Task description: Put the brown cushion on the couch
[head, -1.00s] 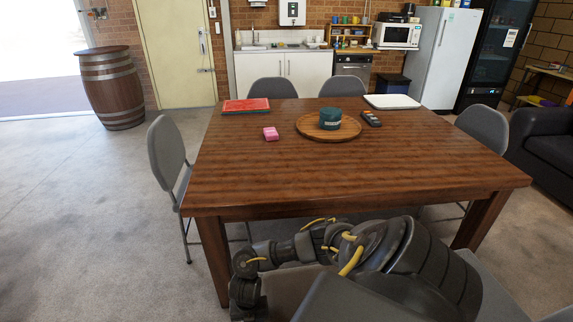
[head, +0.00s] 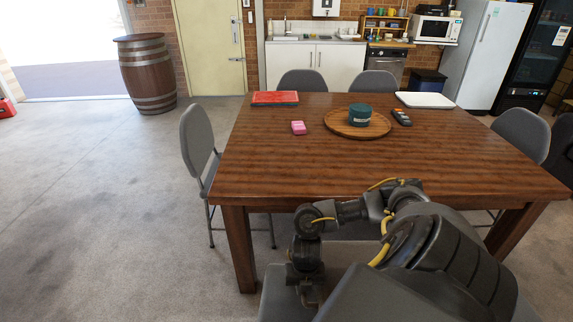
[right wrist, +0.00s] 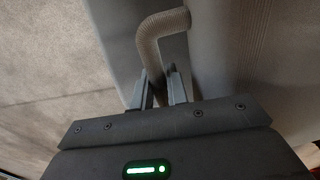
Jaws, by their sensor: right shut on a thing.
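My right gripper (right wrist: 165,88) is shut on a curved, ribbed, beige-brown thing (right wrist: 150,45) in the right wrist view. Only a narrow bent part of it shows, so I cannot tell whether it is the brown cushion. In the head view my right arm bends down in front of the table, with the gripper end low near a grey chair; its fingers and load are hidden there. No whole brown cushion shows in the head view. My left gripper is out of view.
The wooden table (head: 400,170) stands close ahead, with a round tray (head: 345,130) and small items on it. Grey chairs surround it, including one at its left (head: 197,145). A barrel (head: 147,75) stands at the back left. The concrete floor at left is clear.

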